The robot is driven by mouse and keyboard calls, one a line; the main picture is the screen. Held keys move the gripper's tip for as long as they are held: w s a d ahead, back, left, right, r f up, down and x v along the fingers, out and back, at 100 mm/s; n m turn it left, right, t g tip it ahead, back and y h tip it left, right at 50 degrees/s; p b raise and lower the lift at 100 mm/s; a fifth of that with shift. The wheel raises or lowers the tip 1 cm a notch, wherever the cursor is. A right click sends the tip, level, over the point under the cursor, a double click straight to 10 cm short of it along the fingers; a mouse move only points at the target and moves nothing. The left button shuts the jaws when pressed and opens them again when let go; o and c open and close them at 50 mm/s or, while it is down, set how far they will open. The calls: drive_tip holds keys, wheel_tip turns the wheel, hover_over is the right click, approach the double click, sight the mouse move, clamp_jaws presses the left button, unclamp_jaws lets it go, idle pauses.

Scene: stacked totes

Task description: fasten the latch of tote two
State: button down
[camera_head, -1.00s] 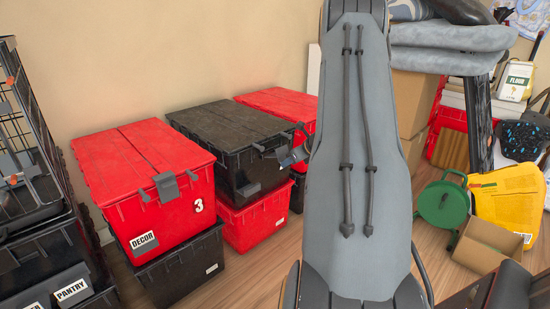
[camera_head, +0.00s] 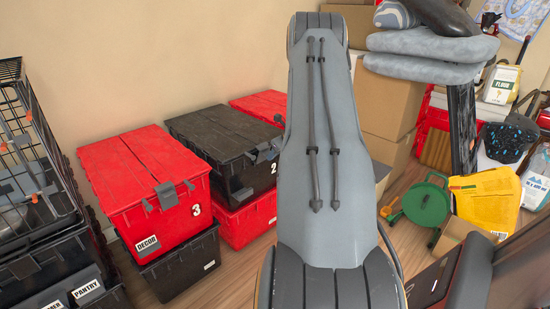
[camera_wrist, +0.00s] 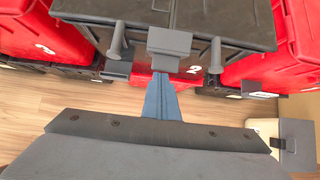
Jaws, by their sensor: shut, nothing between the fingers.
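Tote two (camera_head: 212,143) is black with a dark lid and a white 2 on its front, on top of a red tote. Its grey latch (camera_wrist: 168,45) is at the middle of the front lid edge in the wrist view, between two grey rod-like fittings. I cannot tell whether the latch is fastened. My gripper (camera_wrist: 158,82), with blue fingers, is shut and empty, just in front of and below the latch. I cannot tell whether it touches it. In the head view my arm hides the gripper and part of tote two's front.
Red tote 3 (camera_head: 130,170), labelled DECOR, stands left on a black tote (camera_head: 180,262). The red tote (camera_head: 245,222) is under tote two. A wire basket (camera_head: 30,150) is at far left. Cardboard boxes (camera_head: 392,105) and a green reel (camera_head: 427,205) are at right. Wooden floor is open in front.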

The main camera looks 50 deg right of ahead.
drive_tip(key=shift+w+r, duration=0.1)
drive_tip(key=shift+w, duration=0.05)
drive_tip(key=shift+r, duration=0.2)
drive_tip(key=shift+r+p, duration=0.55)
drive_tip(key=shift+r, duration=0.1)
drive_tip(key=s, duration=0.4)
drive_tip(key=w+r, duration=0.3)
drive_tip(key=r, duration=0.6)
drive_tip(key=shift+w+r+p, duration=0.15)
drive_tip(key=shift+r+p, duration=0.05)
drive_tip(key=shift+p, duration=0.2)
drive_tip(key=shift+a, duration=0.1)
